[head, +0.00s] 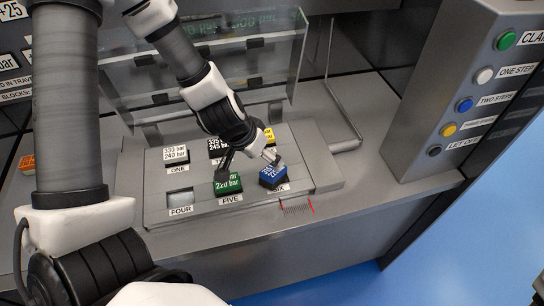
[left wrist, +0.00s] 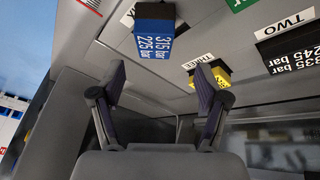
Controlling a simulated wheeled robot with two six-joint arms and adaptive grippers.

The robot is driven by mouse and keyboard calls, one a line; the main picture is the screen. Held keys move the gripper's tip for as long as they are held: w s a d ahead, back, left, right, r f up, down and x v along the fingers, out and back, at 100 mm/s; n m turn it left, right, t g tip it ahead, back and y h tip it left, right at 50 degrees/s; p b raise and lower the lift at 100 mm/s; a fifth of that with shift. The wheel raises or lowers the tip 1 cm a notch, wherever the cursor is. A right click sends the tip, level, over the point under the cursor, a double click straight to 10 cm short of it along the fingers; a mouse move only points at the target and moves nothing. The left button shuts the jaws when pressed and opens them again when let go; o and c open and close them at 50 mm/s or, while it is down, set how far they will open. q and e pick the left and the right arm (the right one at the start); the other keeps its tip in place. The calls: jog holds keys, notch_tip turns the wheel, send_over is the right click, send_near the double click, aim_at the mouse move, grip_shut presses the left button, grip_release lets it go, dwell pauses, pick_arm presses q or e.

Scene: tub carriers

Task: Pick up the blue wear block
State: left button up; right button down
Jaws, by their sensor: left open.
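The blue wear block (head: 273,177), with white lettering on top, sits at the place marked SIX on the grey tray (head: 310,172). In the left wrist view the blue block (left wrist: 153,40) reads 315 and 225 bar and shows beyond the fingers, nearer the left finger. My left gripper (head: 250,161) is open and empty, just above and behind the block. Its two fingers (left wrist: 160,82) are spread apart in the left wrist view, with the block not between them.
A green block (head: 227,184) stands close left of the blue one, at FIVE. White (head: 175,155), black (head: 215,147) and yellow (head: 269,135) blocks fill the back row. A clear raised cover (head: 290,70) stands behind; a button panel (head: 455,100) is right.

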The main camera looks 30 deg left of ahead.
aim_at(273, 169)
pick_arm(q)
jog(key=d+f+b, duration=0.2)
jog(key=b, duration=0.1)
jog(key=shift+s+f, duration=0.2)
jog(key=shift+f, duration=0.1)
jog(key=w+f+b, duration=0.1)
jog(key=f+b, duration=0.1)
jog(key=f, duration=0.1)
jog(key=w+f+b, duration=0.1)
jog(key=shift+w+a+f, duration=0.25)
jog(key=shift+w+a, duration=0.1)
jog(key=shift+s+d+r, duration=0.15)
jog(key=shift+d+r, duration=0.2)
jog(key=shift+a+f, duration=0.1)
jog(key=c, duration=1.3)
jog(key=shift+c, duration=0.6)
pick_arm(e)
jog(key=f, duration=0.3)
jog(key=s+d+f, duration=0.1)
jog(key=f, duration=0.1)
jog(key=shift+f, duration=0.35)
pick_arm(q)
jog(key=shift+p, duration=0.35)
pick_arm(e)
jog(key=shift+r, duration=0.1)
